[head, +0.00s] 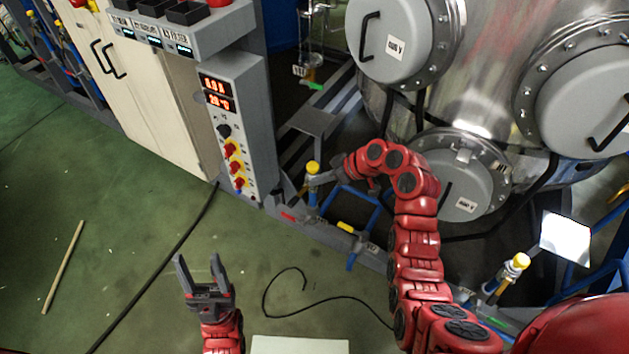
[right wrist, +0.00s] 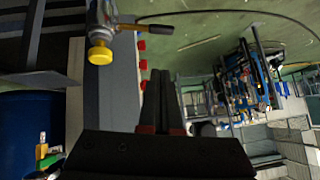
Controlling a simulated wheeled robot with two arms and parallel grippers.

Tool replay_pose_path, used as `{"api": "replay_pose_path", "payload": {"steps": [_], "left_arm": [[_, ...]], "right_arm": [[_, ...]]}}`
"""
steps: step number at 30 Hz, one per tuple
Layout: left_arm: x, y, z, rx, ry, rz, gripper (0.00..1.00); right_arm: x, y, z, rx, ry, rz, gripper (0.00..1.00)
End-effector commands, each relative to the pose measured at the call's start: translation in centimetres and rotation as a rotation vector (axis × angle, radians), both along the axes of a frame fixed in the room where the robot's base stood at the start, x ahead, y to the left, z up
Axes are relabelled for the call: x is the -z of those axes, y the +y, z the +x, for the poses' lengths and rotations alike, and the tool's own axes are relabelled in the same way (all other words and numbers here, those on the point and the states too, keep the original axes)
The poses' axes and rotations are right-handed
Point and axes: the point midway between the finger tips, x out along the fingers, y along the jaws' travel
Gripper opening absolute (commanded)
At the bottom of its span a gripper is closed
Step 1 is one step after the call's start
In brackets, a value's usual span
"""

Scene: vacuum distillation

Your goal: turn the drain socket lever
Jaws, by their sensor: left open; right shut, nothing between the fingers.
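My right arm reaches to the frame below the steel vessel (head: 465,75). My right gripper's fingers are shut and empty in the right wrist view (right wrist: 164,103); in the head view they are hard to make out. A metal valve with a yellow cap (head: 312,168) is just left of that gripper. The right wrist view shows a yellow-capped valve (right wrist: 100,52) with a brownish lever (right wrist: 158,27), apart from the fingers. Another yellow lever (head: 345,227) sits lower on the frame by a small label. I cannot read which is the drain socket. My left gripper (head: 200,262) is open and empty over the floor.
A grey control panel (head: 238,130) with red knobs stands left of the valves. A yellow-topped fitting (head: 518,262) is at the right. A black cable (head: 325,302) and a wooden stick (head: 63,268) lie on the green floor. The floor at left is mostly clear.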

Motion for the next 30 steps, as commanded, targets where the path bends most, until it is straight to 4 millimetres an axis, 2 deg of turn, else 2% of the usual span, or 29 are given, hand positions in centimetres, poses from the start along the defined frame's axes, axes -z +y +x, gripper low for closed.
{"api": "replay_pose_path", "payload": {"steps": [6,12,15,21,30], "left_arm": [[-0.6,0.0,0.0,0.000,0.000,0.000,0.57],[-0.8,0.0,0.0,0.000,0.000,0.000,0.57],[-1.1,0.0,0.0,0.000,0.000,0.000,0.57],[-1.2,0.0,0.0,0.000,0.000,0.000,0.57],[-1.2,0.0,0.0,0.000,0.000,0.000,0.57]], "right_arm": [[3.2,3.1,1.4,-0.002,0.004,0.001,0.00],[5.6,5.3,2.6,0.003,0.000,-0.001,0.00],[7.3,5.3,2.2,0.004,0.000,-0.001,0.00],[9.1,5.4,2.0,0.004,0.000,-0.001,0.00],[9.4,5.4,2.0,0.005,-0.003,-0.001,0.00]]}}
